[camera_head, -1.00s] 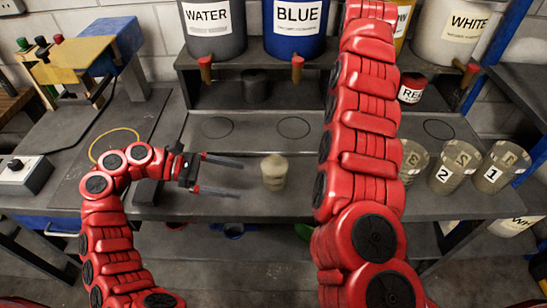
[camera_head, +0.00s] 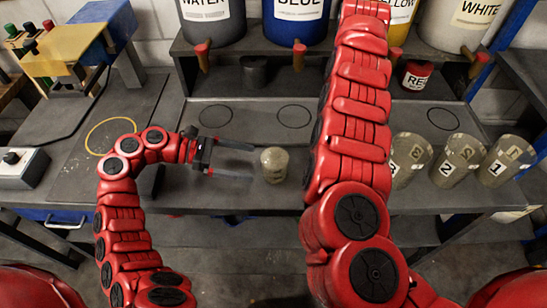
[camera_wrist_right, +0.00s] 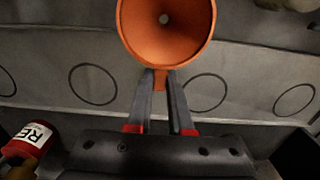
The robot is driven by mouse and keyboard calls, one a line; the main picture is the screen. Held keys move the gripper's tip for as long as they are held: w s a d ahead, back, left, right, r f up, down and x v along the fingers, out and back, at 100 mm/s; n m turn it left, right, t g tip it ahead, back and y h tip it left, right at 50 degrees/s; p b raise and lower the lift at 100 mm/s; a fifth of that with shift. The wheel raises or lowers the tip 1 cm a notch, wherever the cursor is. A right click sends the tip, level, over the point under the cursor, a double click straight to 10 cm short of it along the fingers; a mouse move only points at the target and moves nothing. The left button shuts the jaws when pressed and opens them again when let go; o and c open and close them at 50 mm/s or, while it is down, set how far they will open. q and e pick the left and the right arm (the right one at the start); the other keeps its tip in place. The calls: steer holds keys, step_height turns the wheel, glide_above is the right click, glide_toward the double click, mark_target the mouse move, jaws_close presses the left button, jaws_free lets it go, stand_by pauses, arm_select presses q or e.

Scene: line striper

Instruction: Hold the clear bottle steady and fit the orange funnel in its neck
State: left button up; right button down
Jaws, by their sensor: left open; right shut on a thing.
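The clear bottle (camera_head: 274,166) looks like a small, pale, translucent vessel standing upright on the bench in the head view. My left gripper (camera_head: 251,168) is open just left of it, its two fingers pointing right towards it. I see no contact. In the right wrist view my right gripper (camera_wrist_right: 162,80) is shut on a tab of the orange funnel (camera_wrist_right: 138,32). The funnel's wide mouth faces the camera, with a small hole at its centre. The funnel and right gripper are outside the head view; my right arm runs up past its top edge.
Several numbered clear cups, including cup 2 (camera_head: 456,160), stand at the right. Behind are labelled buckets, including BLUE (camera_head: 297,25), with taps above the bench. A red can (camera_head: 417,77) stands on the right. Rings mark the bench. A yellow-and-blue machine (camera_head: 75,50) is at the left.

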mark_target(270, 166)
arm_select(q)
steer(key=d+p, duration=0.2)
steer(key=shift+s+d, duration=0.1)
steer(key=shift+d, duration=0.25)
arm_select(e)
step_height(270, 166, up, 3)
steer(key=shift+r, duration=0.15)
arm_select(q)
steer(key=d+f+b, duration=0.2)
steer(key=d, duration=0.1)
steer(key=shift+f, duration=0.1)
arm_select(e)
step_height(270, 166, down, 3)
steer(key=shift+r, duration=0.2)
arm_select(q)
steer(key=shift+d+f+b, duration=0.1)
steer(key=shift+d+b, duration=0.55)
arm_select(e)
steer(key=shift+f, duration=0.5)
steer(key=shift+r, duration=0.1)
arm_select(q)
steer(key=c, duration=0.7)
